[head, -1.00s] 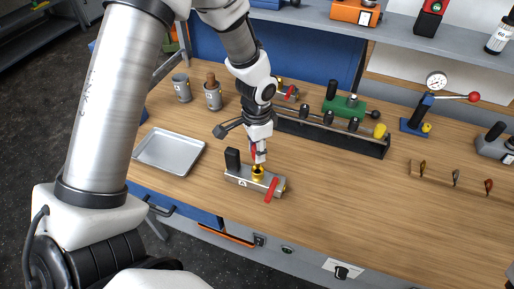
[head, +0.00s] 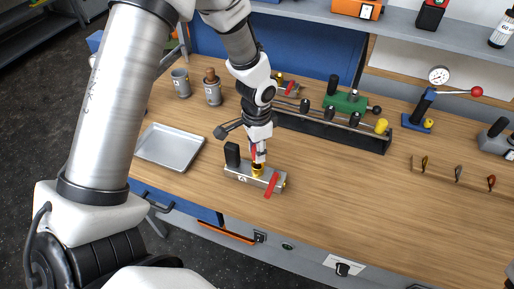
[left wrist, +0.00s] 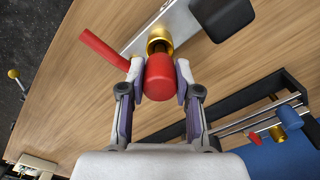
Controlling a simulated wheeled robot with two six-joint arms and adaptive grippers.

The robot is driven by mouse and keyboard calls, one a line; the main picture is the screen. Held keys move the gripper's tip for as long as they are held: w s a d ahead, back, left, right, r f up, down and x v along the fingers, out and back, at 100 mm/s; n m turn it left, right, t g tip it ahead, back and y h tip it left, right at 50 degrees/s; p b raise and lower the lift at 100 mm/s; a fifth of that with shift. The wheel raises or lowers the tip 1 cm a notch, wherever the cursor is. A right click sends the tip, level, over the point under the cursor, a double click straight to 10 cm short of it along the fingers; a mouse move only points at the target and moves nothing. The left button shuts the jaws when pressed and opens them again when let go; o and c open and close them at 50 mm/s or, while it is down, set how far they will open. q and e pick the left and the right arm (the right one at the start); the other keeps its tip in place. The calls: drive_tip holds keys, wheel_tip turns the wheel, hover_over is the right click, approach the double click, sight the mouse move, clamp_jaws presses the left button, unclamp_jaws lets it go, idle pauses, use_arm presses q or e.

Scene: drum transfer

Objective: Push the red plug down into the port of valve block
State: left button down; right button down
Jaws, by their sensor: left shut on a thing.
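The valve block (head: 240,176) is a silver bar lying on the wooden bench, with a black block at its left end and a red lever (head: 271,185) at its right. A brass port (head: 257,170) stands on top of it. My left gripper (head: 257,155) is right above the port. In the left wrist view, the left gripper (left wrist: 160,80) is shut on the red plug (left wrist: 159,78), one finger on each side. The plug lines up with the brass port (left wrist: 160,42); how deep it sits is hidden. My right gripper is not in view.
A metal tray (head: 203,149) lies left of the block. Two grey cups, one of them a pot (head: 213,95), stand behind it. A black rack (head: 374,143) with rods and a green device (head: 348,101) are at the back. The bench is clear to the right of the block.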

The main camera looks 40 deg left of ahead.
use_arm(q)
drive_tip(key=shift+f+b, duration=0.65)
drive_tip(key=shift+f, duration=0.45)
drive_tip(key=c, duration=0.7)
unclamp_jaws()
drive_tip(key=shift+r, duration=0.15)
wheel_tip(320, 180, up, 12)
drive_tip(key=shift+f, duration=0.1)
